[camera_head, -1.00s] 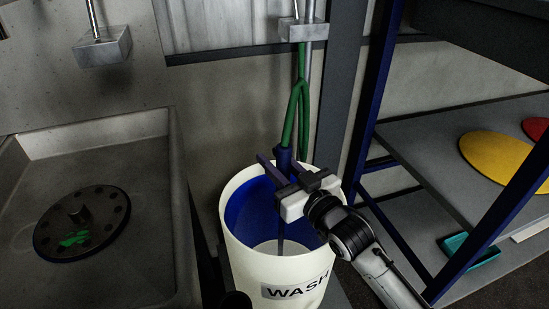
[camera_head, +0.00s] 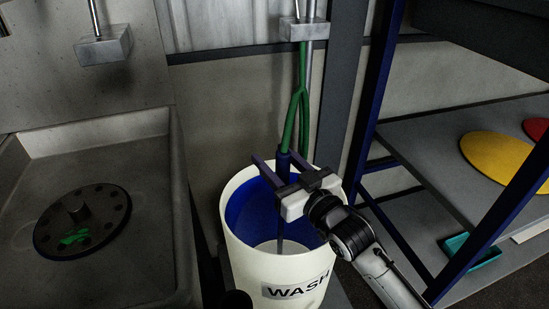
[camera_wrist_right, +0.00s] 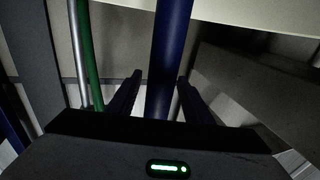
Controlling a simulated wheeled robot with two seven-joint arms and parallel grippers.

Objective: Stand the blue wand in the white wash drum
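The blue wand (camera_head: 284,162) stands nearly upright in the white wash drum (camera_head: 246,250). Its thin dark shaft runs down inside the drum towards the floor of it; whether the tip touches is not clear. A green hose (camera_head: 289,130) rises from its top. My right gripper (camera_head: 268,160) is over the drum's opening with its fingers on either side of the wand's handle. In the right wrist view the blue wand (camera_wrist_right: 169,60) passes between the two fingers (camera_wrist_right: 158,85), with a gap on both sides. My left gripper is not in view.
A grey sink (camera_head: 140,215) with a round dark disc (camera_head: 105,232) lies to the left. A metal bracket (camera_head: 303,31) and pipe are on the wall above the drum. On the right is a blue-framed shelf (camera_head: 435,150) with yellow and red discs.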

